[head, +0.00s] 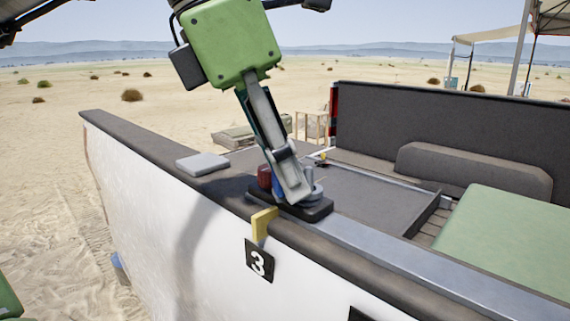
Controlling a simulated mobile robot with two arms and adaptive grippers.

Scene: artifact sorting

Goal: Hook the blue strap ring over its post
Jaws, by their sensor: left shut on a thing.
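My left gripper (291,187) comes down from above, shut, with its fingers low over a small black base (318,210) on the side wall's top edge. A small patch of blue (279,187) shows at its fingertips. I take this to be the blue strap ring, but the fingers hide most of it and its ring shape cannot be made out. A red piece (264,176) stands just left of the fingers and a short grey post (310,190) just right. Whether the blue piece is around a post cannot be told. My right gripper is not in view.
A yellow bracket (262,226) and a black "3" tag (259,261) hang on the white side wall (170,220). A grey pad (202,164) lies on the wall top at left. A green cushion (510,235) and grey roll (470,172) lie in the bed at right.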

